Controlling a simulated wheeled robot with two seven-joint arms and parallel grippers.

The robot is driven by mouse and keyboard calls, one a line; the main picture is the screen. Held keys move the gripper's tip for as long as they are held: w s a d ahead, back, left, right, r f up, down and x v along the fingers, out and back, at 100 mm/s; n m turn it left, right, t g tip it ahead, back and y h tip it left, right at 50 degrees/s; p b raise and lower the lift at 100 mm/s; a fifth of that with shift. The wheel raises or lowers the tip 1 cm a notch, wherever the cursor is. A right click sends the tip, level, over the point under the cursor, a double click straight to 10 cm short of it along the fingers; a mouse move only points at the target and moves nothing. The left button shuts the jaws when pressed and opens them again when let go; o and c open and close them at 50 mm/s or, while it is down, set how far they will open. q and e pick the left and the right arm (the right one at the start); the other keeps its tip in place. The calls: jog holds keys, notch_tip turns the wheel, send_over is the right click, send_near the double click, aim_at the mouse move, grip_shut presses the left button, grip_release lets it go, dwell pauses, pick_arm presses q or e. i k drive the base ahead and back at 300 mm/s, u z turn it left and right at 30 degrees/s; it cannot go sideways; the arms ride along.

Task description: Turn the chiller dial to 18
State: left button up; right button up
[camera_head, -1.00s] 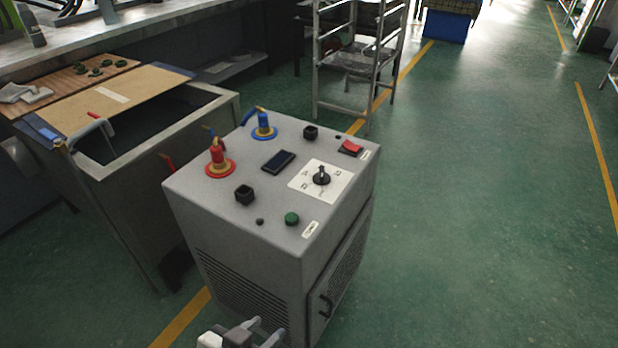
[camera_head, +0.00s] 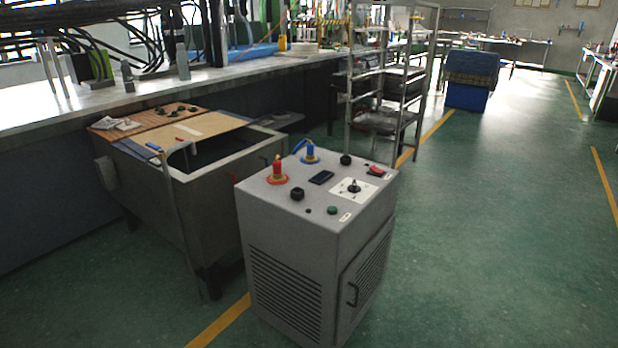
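The chiller (camera_head: 310,262) is a grey box with vent slots on its sides, standing on the floor in the middle of the view. Its dial (camera_head: 353,187) is a small black knob on a white square plate on the top panel, toward the right. The marks around it are too small to read. Around it on the top are a dark display (camera_head: 321,177), a red switch (camera_head: 376,170), a green button (camera_head: 332,210) and black knobs. A red valve (camera_head: 277,170) and a blue valve (camera_head: 310,150) stand at the back left. Neither of my grippers shows.
A metal tank (camera_head: 200,215) with a board across it stands left of the chiller. A long workbench (camera_head: 200,80) runs behind it. A metal shelf rack (camera_head: 400,100) stands behind the chiller. The green floor (camera_head: 500,230) to the right is clear.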

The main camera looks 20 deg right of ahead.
aim_at(354, 188)
jog(key=u, duration=0.4)
jog(key=i, duration=0.9)
